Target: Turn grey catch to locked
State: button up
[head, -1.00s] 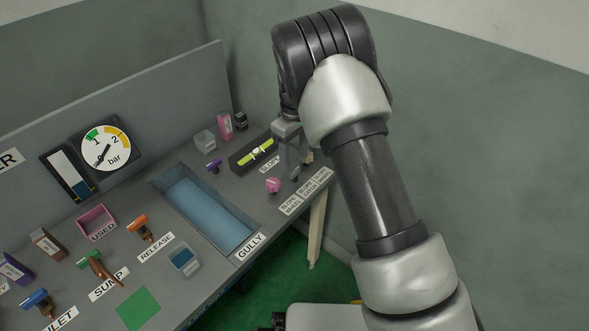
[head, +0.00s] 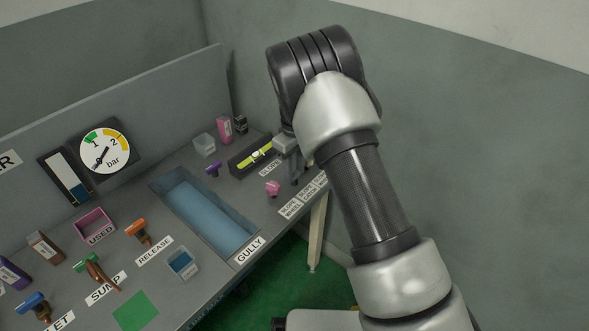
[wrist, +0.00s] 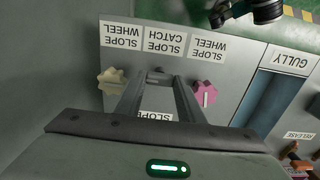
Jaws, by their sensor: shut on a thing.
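The grey catch (wrist: 157,74) shows as a small grey piece between my fingertips in the wrist view, by the middle label, "SLOPE CATCH". My gripper (wrist: 158,80) is shut on it, with one finger at each side. The fingers cover much of it, so I cannot tell which way it is turned. In the head view my gripper (head: 297,181) reaches down to the right end of the bench, and the catch is hidden there.
A pink wheel (wrist: 205,93) and a beige wheel (wrist: 112,80) stand close on either side of my fingers. A black tray with a yellow-green level (head: 255,156) lies behind the gripper. The blue gully (head: 205,213) is farther left, and the bench's front edge is near.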

jog(key=shift+r+m, duration=0.1)
jog(key=shift+m, duration=0.2)
jog(key=m+p, duration=0.1)
jog(key=m, duration=0.1)
jog(key=shift+m+p, duration=0.3)
jog(key=shift+m, duration=0.1)
jog(key=m+p, duration=0.1)
jog(key=m, duration=0.4)
jog(key=m+p, duration=0.1)
jog(key=m, duration=0.4)
jog(key=shift+m+p, duration=0.6)
jog(key=shift+m, duration=1.6)
jog(key=o, duration=1.1)
jog(key=shift+c, duration=0.2)
